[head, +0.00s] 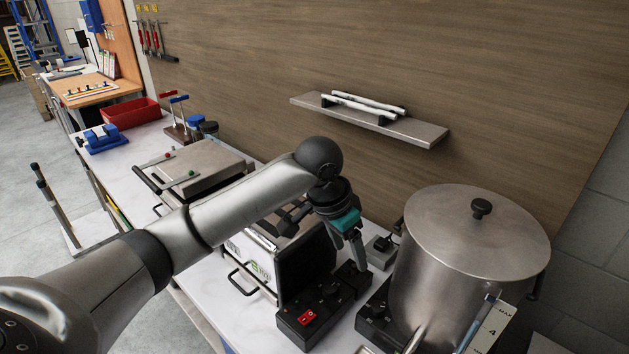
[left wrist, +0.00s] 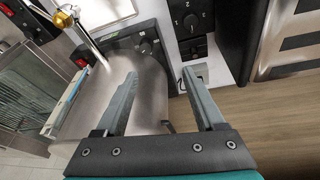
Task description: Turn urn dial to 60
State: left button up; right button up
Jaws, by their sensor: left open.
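The steel urn (head: 470,255) stands at the right of the counter with its lid on and a gauge strip marked MAX (head: 492,325) at its front. A black base part with a dark dial (head: 377,308) shows at its lower left. In the left wrist view the urn body (left wrist: 85,110) lies left of and behind my fingers, and a dark dial (left wrist: 146,46) shows on its black base. The dial's setting is too small to read. My left gripper (head: 358,260) is open and empty, beside the urn and apart from the dial; its fingers (left wrist: 160,73) point toward the base area.
A black control box with a red switch (head: 307,317) stands left of the urn base. A hinged steel appliance (head: 255,265) is behind my left arm. A grey socket box (head: 381,252) is near the wall. A shelf (head: 420,131) holds white tubes above. A red bin (head: 130,112) is far left.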

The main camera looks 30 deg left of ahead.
pick_arm(q)
jog(key=w+a+r+n+g+y+p, duration=0.1)
jog(key=w+a+r+n+p, duration=0.1)
jog(key=a+r+n, duration=0.6)
jog(key=shift+a+r+n+y, duration=0.15)
jog(key=shift+r+n+y, duration=0.25)
jog(key=shift+r+n, duration=1.2)
jog(key=shift+f+n, duration=0.5)
jog(key=shift+f, duration=0.05)
jog(key=m+t+h+b, duration=0.5)
jog(key=m+h+b, duration=0.1)
jog(key=m+b, duration=0.8)
send_near(377, 306)
jog(key=shift+m, duration=0.4)
jog(key=x, duration=0.8)
jog(key=shift+w+f+b, duration=0.2)
jog(key=shift+b, duration=0.2)
